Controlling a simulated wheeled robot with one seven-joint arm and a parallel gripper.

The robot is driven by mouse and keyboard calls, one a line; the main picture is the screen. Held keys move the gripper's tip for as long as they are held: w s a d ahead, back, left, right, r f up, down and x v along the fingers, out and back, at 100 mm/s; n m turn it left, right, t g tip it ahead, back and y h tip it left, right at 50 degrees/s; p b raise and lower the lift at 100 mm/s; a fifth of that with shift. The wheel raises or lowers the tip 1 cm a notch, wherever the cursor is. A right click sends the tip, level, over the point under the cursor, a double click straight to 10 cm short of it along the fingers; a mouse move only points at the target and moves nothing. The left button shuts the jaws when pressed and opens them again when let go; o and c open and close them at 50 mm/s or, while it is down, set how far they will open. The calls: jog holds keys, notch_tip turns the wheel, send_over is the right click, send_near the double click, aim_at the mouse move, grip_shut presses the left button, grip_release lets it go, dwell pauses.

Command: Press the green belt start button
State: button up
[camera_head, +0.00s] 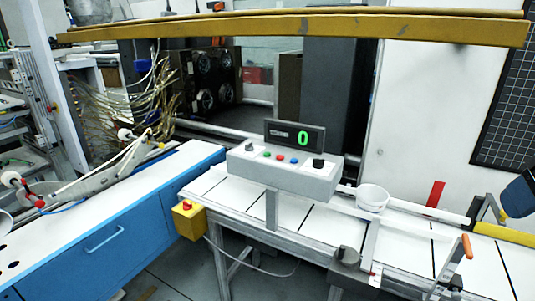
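A light grey control box (285,176) stands on a post at the front edge of the conveyor. Its sloped top carries a row of small buttons. A small green button (267,154) is left of the middle, with a red button (280,157) and a blue button (294,161) to its right. My gripper cannot be made out in this view.
A yellow box with a red button (188,220) hangs at the conveyor's left end. A blue cabinet (110,240) is at left. A dark blue and yellow part (518,197) enters at the right edge.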

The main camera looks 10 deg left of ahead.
grip_shut()
dwell(1.5)
